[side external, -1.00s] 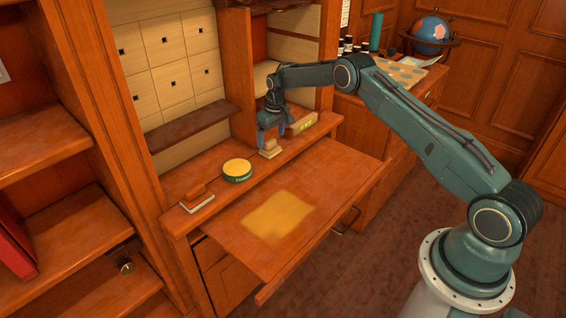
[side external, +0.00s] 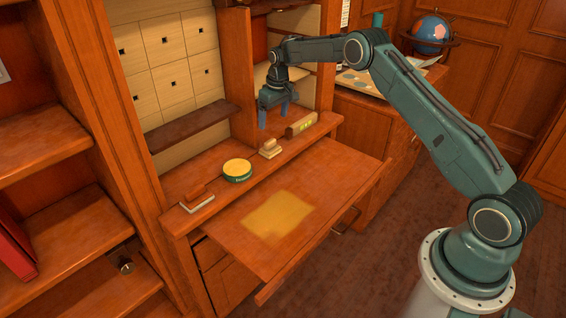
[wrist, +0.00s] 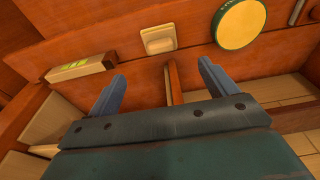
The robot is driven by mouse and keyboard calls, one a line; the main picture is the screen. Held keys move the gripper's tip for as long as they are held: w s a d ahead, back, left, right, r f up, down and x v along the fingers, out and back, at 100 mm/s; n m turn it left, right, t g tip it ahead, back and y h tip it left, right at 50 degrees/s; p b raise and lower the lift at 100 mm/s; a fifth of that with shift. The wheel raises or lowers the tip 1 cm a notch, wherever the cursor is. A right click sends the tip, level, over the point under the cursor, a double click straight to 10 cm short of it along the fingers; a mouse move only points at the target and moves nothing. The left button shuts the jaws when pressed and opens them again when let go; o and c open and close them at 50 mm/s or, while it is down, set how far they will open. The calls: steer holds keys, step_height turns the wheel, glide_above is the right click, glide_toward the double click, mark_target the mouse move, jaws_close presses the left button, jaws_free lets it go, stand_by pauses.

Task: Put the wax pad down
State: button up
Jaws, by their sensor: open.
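The wax pad, a small pale block with a wooden grip (side external: 270,149), sits upright on the ledge behind the fold-out desk leaf, between a round tin and a wooden block. It also shows in the wrist view (wrist: 158,40), beyond my fingertips. My gripper (side external: 273,116) is open and empty, above and a little behind the pad, with clear air between them. In the wrist view both blue fingers of my gripper (wrist: 162,72) are spread apart with nothing between them.
The round green tin with a yellow top (side external: 237,170) and a pad with an orange-brown handle (side external: 197,198) stand left on the ledge. The wooden block with a green label (side external: 301,124) is right. The desk leaf (side external: 335,178) is clear except for a yellowish patch (side external: 278,214).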

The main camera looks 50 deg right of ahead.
steer(key=s+a+r+t, duration=0.1)
steer(key=s+a+r, duration=0.4)
steer(key=s+r, duration=0.55)
steer(key=s+a+r+t, duration=0.1)
steer(key=s+a+r, duration=0.6)
steer(key=r, duration=0.7)
steer(key=s+a+f+t, duration=0.1)
steer(key=s+a, duration=0.1)
steer(key=s, duration=1.2)
steer(key=s+a+f, duration=0.1)
steer(key=s+a, duration=0.1)
steer(key=s, duration=1.2)
steer(key=shift+s+a+t, duration=0.25)
steer(key=shift+s+t, duration=0.15)
steer(key=shift+f, duration=0.1)
